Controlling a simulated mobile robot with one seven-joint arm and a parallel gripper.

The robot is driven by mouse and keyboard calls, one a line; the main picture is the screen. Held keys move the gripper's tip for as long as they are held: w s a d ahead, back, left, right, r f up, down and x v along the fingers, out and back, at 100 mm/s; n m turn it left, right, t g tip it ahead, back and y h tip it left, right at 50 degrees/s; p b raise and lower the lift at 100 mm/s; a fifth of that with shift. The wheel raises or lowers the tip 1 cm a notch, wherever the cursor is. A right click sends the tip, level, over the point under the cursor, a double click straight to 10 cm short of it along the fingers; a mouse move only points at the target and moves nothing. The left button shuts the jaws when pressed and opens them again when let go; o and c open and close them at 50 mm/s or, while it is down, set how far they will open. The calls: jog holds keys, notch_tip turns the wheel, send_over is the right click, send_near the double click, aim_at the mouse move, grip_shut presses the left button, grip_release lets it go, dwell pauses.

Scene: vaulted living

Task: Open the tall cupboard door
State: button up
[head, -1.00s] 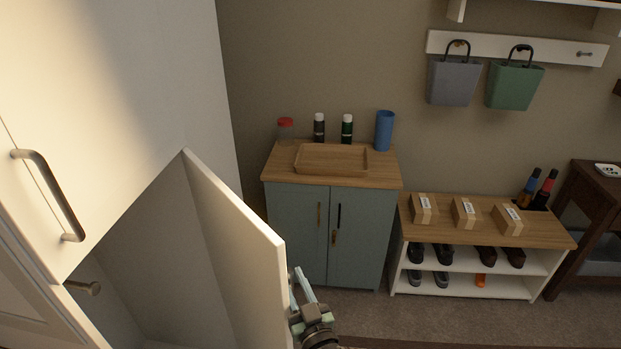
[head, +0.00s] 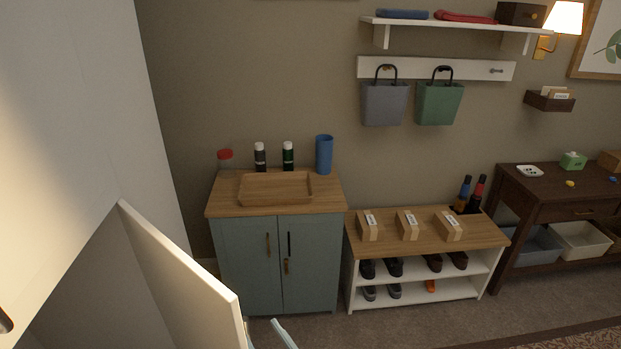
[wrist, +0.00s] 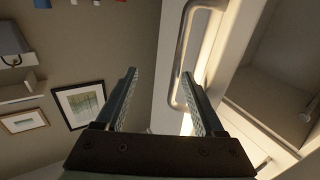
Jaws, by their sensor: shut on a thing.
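The tall white cupboard (head: 75,110) fills the left of the head view. Its lower door (head: 185,285) stands swung out from the body, with the dark interior showing behind it. My gripper (head: 260,325) is at the outer side of this door, low in the picture and mostly cut off by the lower edge. The exact contact is partly hidden by the right finger.
A blue-grey cabinet (head: 262,265) with a wooden tray (head: 275,188) on top stands against the wall beyond the door. A shoe bench (head: 350,265) with boxes and a dark side table (head: 545,195) are further right. Carpeted floor (head: 400,330) lies in front of them.

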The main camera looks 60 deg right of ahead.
jog(key=s+d+h+p, duration=0.1)
jog(key=s+p, duration=0.1)
jog(key=s, duration=0.8)
jog(key=shift+s+d+m+g, duration=0.25)
jog(key=shift+d+m+g, duration=0.05)
jog(key=shift+d, duration=0.1)
jog(key=b+v, duration=0.1)
jog(key=v, duration=1.2)
jog(key=shift+b, duration=0.35)
jog(key=shift+d, duration=0.1)
